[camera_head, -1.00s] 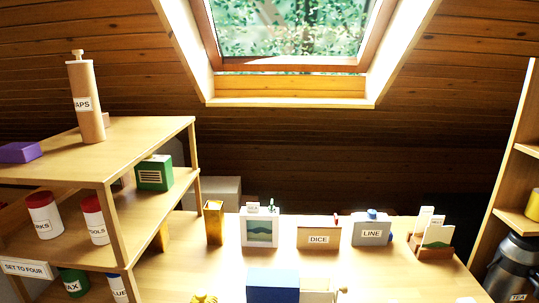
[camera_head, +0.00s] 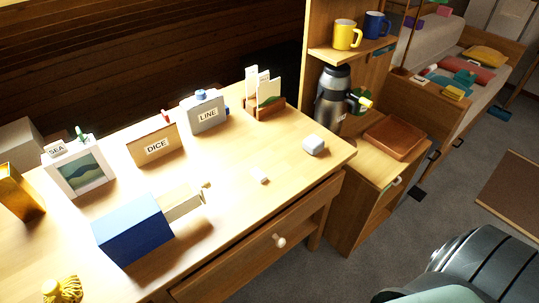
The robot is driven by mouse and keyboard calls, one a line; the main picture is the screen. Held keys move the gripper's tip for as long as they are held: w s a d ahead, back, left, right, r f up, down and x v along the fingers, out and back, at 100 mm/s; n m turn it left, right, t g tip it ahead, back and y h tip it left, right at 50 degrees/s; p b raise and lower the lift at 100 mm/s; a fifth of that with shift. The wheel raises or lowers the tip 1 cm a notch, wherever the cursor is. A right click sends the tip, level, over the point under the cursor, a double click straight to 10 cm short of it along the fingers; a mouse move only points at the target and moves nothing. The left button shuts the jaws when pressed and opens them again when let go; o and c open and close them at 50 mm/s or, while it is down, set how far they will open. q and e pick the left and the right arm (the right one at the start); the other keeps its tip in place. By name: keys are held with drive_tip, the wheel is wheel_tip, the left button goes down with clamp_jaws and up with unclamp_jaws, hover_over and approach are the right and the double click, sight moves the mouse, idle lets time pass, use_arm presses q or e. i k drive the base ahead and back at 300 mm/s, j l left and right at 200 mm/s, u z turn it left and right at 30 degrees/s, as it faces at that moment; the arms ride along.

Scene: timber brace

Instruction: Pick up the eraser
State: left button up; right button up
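Two pale things lie on the right part of the wooden desk (camera_head: 225,165). One is a small white piece (camera_head: 261,176) near the desk's front edge. The other is a larger pale grey block (camera_head: 313,145) near the right corner. Neither has a readable label, and I cannot tell for sure which is the eraser. Nothing touches either of them. Neither of my grippers shows in the head view.
A blue box (camera_head: 133,230) with a pale part sticking out stands on the desk's left. A DICE box (camera_head: 153,146), LINE holder (camera_head: 207,112) and card rack (camera_head: 265,102) line the back. A flask (camera_head: 331,98) stands on the right cabinet. The desk's right front is mostly clear.

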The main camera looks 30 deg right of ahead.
sight(255, 173)
drive_tip(key=z, duration=0.85)
drive_tip(key=l, duration=0.25)
drive_tip(key=i+u, duration=0.05)
